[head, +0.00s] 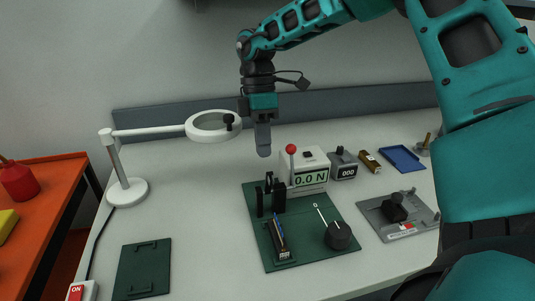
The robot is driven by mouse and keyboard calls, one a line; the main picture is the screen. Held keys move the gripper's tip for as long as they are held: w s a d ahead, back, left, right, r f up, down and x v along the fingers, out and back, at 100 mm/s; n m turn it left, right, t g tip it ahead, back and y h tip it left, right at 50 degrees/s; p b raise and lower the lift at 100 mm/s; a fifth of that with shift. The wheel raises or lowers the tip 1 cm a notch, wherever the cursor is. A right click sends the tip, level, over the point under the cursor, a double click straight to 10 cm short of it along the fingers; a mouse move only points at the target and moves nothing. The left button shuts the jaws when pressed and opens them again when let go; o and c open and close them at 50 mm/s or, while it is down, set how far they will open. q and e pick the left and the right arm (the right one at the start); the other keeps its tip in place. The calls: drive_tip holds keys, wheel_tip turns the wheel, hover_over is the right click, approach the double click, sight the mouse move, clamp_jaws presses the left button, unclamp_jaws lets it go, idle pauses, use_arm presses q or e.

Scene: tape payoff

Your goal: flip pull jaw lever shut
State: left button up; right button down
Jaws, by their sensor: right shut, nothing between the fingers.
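A green base plate (313,256) lies on the table in the middle. An upright lever with a red ball (291,149) stands at its back, in front of a white force gauge (314,163) reading 0.0 N. Black upright jaw parts (269,197) stand left of the lever. A black round drum (338,236) with a thin white-tipped arm (320,214) is at the plate's right. I cannot tell for sure which part is the pull jaw lever. My right gripper (264,148) points down, shut and empty, above and left of the red ball, apart from it. My left gripper is not in view.
A magnifier lamp (128,190) reaches in from the left, its ring close to my right gripper. A grey counter box (344,165), a blue tray (401,158) and a grey fixture (400,214) lie right. A dark green plate (143,268) lies front left.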

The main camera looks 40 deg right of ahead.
sight(270, 180)
drive_tip(key=shift+s+a+f+p, duration=0.2)
drive_tip(key=shift+s+a, duration=0.3)
drive_tip(key=shift+s, duration=0.35)
drive_tip(key=shift+s+a+f+p, duration=0.15)
drive_tip(key=shift+s+a, duration=0.3)
drive_tip(key=shift+s, duration=0.35)
drive_tip(key=shift+d, duration=0.1)
